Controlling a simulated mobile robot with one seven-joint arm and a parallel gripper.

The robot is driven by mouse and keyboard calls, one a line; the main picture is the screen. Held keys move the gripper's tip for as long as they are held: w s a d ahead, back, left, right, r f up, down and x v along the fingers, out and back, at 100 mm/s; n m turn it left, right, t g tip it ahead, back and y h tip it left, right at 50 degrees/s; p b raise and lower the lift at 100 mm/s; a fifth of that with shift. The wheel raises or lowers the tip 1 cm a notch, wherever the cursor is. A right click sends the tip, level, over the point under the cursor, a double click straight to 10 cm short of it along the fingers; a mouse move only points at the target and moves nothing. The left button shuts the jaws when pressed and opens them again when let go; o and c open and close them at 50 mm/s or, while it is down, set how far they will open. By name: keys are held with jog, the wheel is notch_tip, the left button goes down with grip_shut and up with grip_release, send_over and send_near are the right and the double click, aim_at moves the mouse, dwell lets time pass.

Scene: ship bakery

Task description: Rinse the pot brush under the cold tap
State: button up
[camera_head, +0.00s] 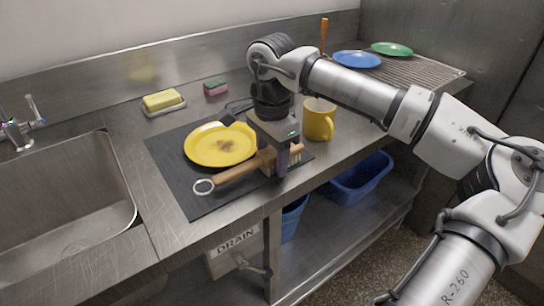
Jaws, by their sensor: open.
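The tap (17,130) stands at the far left behind the steel sink (65,200). I cannot tell which side of the tap is cold.
A yellow plate (205,151) lies on the mat (199,196), and a yellow mug (318,123) stands right of my gripper. A butter-like yellow block (162,99) and a sponge (215,88) sit behind. Blue (357,59) and green (391,48) plates lie at the back right.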

jog(key=shift+c, duration=0.4)
jog(key=c, duration=0.8)
